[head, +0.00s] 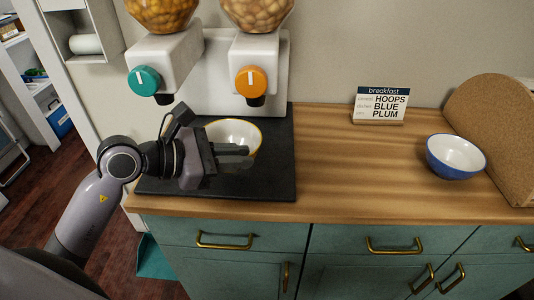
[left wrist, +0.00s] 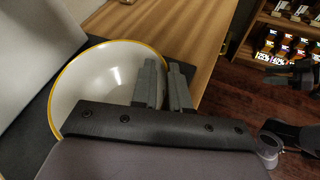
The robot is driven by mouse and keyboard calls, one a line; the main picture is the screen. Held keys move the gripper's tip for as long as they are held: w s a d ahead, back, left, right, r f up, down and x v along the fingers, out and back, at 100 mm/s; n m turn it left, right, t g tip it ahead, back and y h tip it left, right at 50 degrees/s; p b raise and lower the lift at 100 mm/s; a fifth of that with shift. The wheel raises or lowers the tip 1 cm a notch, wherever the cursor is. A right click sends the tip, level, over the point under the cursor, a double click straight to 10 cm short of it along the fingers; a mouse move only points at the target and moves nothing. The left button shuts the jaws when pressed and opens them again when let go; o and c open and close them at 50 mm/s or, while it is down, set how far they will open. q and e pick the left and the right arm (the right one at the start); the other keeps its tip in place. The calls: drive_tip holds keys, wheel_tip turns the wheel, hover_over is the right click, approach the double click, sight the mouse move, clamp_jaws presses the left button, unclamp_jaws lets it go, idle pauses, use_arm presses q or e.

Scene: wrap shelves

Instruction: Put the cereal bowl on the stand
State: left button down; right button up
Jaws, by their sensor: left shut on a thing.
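A white bowl with a yellow rim (head: 233,130) is on the black mat (head: 270,185) beneath the cereal dispensers; it also shows in the left wrist view (left wrist: 95,75). My left gripper (head: 235,155) is shut on the near right side of this bowl's rim, one finger on each side of the wall. A blue bowl, white inside (head: 455,158), stands upright on the wooden counter at the right, well apart from my gripper. Dark arm parts at the right edge of the left wrist view may be my right arm; its jaws are unclear.
Two dispensers with a teal knob (head: 144,81) and an orange knob (head: 251,82) overhang the mat. A card (head: 381,104) reads "breakfast", HOOPS, BLUE, PLUM. A cork-coloured panel (head: 500,130) bounds the right. The middle of the wooden counter (head: 345,165) is clear.

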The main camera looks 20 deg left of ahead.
use_arm(q)
drive_tip(key=w+d, duration=0.4)
drive_tip(key=shift+w+d+f+p, duration=0.15)
drive_tip(key=shift+w+d+p, duration=0.15)
drive_tip(key=shift+p, duration=0.1)
drive_tip(key=shift+a+f, duration=0.1)
drive_tip(key=shift+f, duration=1.45)
drive_tip(key=shift+f, duration=0.15)
drive_tip(key=c, duration=1.1)
unclamp_jaws()
drive_tip(key=shift+s+a, duration=0.25)
drive_tip(key=b+v, duration=0.1)
drive_tip(key=v, duration=1)
drive_tip(key=shift+r, duration=0.25)
